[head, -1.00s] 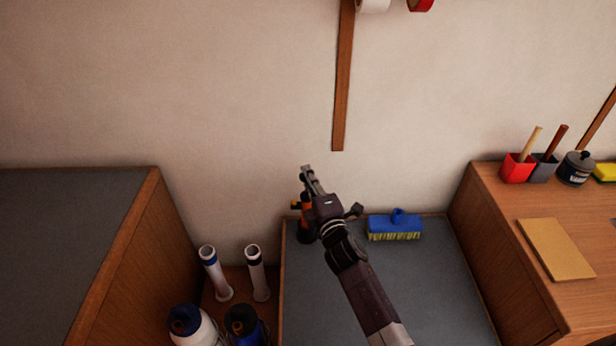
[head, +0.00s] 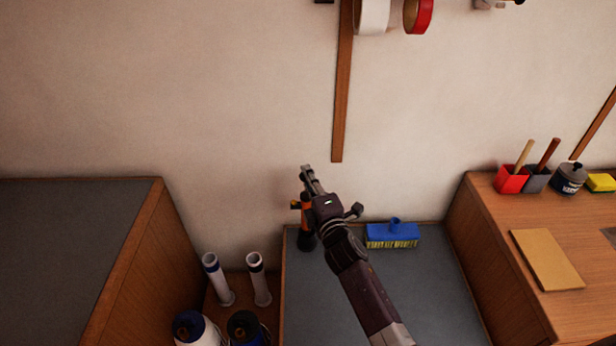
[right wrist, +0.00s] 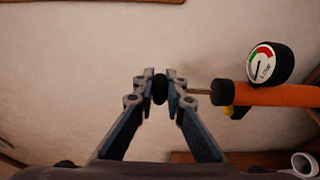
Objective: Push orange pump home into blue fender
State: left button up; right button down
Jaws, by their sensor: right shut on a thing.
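The orange pump (head: 307,222) hangs roughly upright below my right gripper (head: 308,174) in the head view, in front of the wall near the grey worktop's left edge. In the right wrist view, the gripper (right wrist: 160,88) is shut on the pump's black handle knob. A thin rod leads right from it to the orange body (right wrist: 268,95), which carries a round gauge. The blue fender (head: 264,337), with a dark top, stands at the bottom edge of the head view, cut off. It is apart from the pump, lower and to its left. My left gripper is not in view.
A white fender with a blue top (head: 196,330) and two pale tubes (head: 260,280) stand near the blue fender. A blue brush (head: 392,235) lies on the grey worktop (head: 400,290), otherwise mostly clear. Wooden cabinets flank both sides.

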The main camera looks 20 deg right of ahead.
jog(key=shift+r+p, duration=1.65)
jog(key=shift+r, duration=0.45)
jog(key=shift+a+f, duration=0.1)
